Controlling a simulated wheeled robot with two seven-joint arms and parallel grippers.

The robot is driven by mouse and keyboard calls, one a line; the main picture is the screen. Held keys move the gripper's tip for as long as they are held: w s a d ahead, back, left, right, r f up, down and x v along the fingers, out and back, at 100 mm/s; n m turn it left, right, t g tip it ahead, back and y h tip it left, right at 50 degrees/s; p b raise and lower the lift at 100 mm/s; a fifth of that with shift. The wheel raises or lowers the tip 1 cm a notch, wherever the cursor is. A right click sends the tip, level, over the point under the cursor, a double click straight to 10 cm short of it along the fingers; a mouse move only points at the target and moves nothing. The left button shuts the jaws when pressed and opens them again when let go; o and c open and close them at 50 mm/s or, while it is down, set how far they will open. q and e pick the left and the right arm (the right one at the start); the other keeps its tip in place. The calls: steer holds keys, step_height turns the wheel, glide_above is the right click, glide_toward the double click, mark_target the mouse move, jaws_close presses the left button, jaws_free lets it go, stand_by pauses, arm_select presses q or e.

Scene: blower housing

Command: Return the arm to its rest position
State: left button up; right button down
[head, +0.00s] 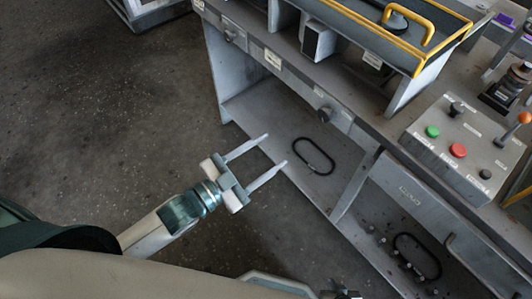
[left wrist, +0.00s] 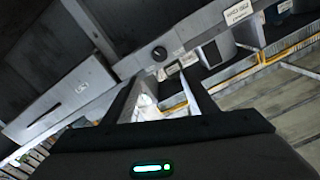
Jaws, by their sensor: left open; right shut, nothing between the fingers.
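My left gripper (head: 275,150) is held out over the floor in front of the grey workbench. Its two pale, straight fingers are apart, with nothing between them. The fingertips point toward the open lower shelf of the bench, and I cannot tell whether they reach past its edge. My left arm (head: 152,229) comes in from the lower left. In the left wrist view, the dark fingers (left wrist: 161,82) are spread, with the bench front and a round black knob beyond them.
The grey bench (head: 287,76) carries a yellow-railed tray (head: 435,67) and a control box (head: 465,150) with green and red buttons. Its lower shelf (head: 262,107) holds a black loop (head: 314,142); another loop (head: 417,279) lies further right. Open floor (head: 100,120) is at left.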

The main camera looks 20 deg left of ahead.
arm_select(q)
steer(key=shift+f, duration=0.15)
stand_by(0.3)
steer(key=w+a+f+n+g+y, duration=0.1)
steer(key=a+f+n+y, duration=0.25)
steer(key=f, duration=1.05)
steer(key=a+f+n+g+y, duration=0.2)
steer(key=a+f+y, duration=0.15)
steer(key=f, duration=1.05)
steer(key=s+f+n+g+y, duration=0.1)
steer(key=s+f+n+g, duration=0.1)
steer(key=s+f, duration=0.6)
steer(key=s+a+f+n+g+y, duration=0.1)
steer(key=s+f+n+g, duration=0.1)
steer(key=s+f, duration=0.7)
step_height(320, 180, down, 6)
steer(key=shift+s+f+g, duration=0.15)
steer(key=shift+s+g, duration=0.05)
steer(key=shift+g, duration=0.7)
steer(key=shift+w, duration=0.1)
